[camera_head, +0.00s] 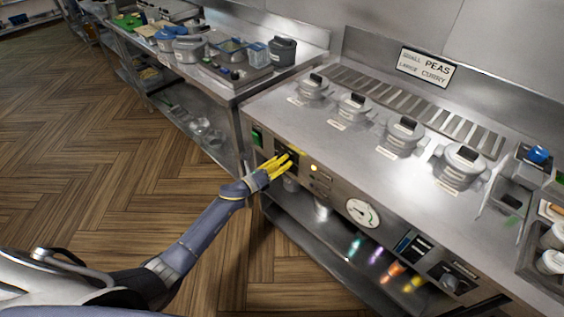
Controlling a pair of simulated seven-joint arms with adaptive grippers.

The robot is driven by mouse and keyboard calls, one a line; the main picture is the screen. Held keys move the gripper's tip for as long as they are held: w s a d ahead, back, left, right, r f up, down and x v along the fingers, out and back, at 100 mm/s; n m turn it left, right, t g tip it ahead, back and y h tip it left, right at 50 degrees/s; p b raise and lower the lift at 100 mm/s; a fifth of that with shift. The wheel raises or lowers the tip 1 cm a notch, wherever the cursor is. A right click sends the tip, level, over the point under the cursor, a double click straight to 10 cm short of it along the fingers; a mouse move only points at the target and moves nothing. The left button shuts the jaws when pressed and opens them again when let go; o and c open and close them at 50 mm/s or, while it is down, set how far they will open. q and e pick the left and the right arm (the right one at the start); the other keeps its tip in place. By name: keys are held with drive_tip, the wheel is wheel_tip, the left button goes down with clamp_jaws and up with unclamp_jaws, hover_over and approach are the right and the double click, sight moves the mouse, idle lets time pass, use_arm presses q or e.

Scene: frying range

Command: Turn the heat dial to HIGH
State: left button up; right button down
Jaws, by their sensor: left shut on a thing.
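My left gripper (285,162), with yellow fingers, is at the left part of the range's front panel, against a small black plate (293,156). It is shut on a control there, which the fingers mostly hide. I cannot read that control's marks or setting. A second knob (449,282) sits on a dark plate at the right end of the panel, its lettering too small to read. My right gripper is not in view.
A round white gauge (362,213) and a small lit lamp (314,168) are on the panel. A green switch (257,137) is left of my gripper. Several lidded pots (403,134) stand on the steel top. Wooden floor (110,150) is clear at left.

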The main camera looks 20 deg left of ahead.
use_arm(q)
drive_tip(key=shift+d, duration=0.1)
drive_tip(key=o, duration=1.3)
drive_tip(key=shift+c, duration=0.2)
drive_tip(key=shift+s, duration=0.1)
drive_tip(key=v, duration=1.2)
